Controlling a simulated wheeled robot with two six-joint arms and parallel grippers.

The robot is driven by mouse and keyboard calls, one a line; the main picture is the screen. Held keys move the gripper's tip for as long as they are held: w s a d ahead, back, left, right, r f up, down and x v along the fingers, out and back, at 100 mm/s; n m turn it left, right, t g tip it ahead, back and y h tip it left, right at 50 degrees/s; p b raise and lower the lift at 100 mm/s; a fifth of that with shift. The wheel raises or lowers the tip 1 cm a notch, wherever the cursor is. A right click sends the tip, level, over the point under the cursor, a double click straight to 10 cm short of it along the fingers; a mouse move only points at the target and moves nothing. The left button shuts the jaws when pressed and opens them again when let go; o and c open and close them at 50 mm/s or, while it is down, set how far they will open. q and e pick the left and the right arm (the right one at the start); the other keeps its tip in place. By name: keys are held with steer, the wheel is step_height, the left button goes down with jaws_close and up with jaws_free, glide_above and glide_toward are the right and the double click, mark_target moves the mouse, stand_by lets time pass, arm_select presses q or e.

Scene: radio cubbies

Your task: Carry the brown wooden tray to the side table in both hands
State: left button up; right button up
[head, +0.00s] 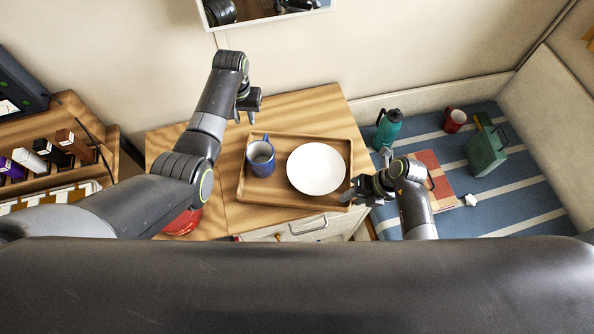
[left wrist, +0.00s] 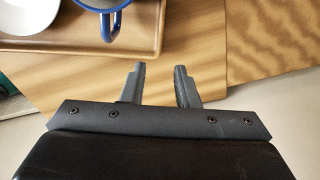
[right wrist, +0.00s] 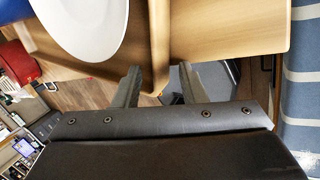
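The brown wooden tray (head: 270,198) lies flat on a wood-topped cabinet. A blue mug (head: 260,155) and a white plate (head: 316,168) stand on it. My left gripper (head: 245,116) is open and empty near the tray's far left corner. In the left wrist view its fingers (left wrist: 159,75) are over bare wood, apart from the tray (left wrist: 146,30). My right gripper (head: 354,190) is at the tray's right side. In the right wrist view its fingers (right wrist: 157,75) are spread, with the tray's wall (right wrist: 158,40) between them; contact cannot be told. I cannot tell which surface is the side table.
A blue striped mat (head: 520,190) at the right holds a teal bottle (head: 388,128), a red mug (head: 455,120), a green case (head: 486,152) and a red book (head: 437,178). A shelf (head: 60,150) with small boxes stands left. A red object (head: 182,223) shows below my left arm.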

steer(key=shift+d+r, duration=0.1)
steer(key=shift+r, duration=0.05)
arm_select(q)
step_height(320, 180, up, 4)
steer(key=shift+f, duration=0.1)
arm_select(e)
steer(key=v, duration=1.1)
steer(key=shift+d+r, duration=0.2)
steer(key=shift+r, duration=0.1)
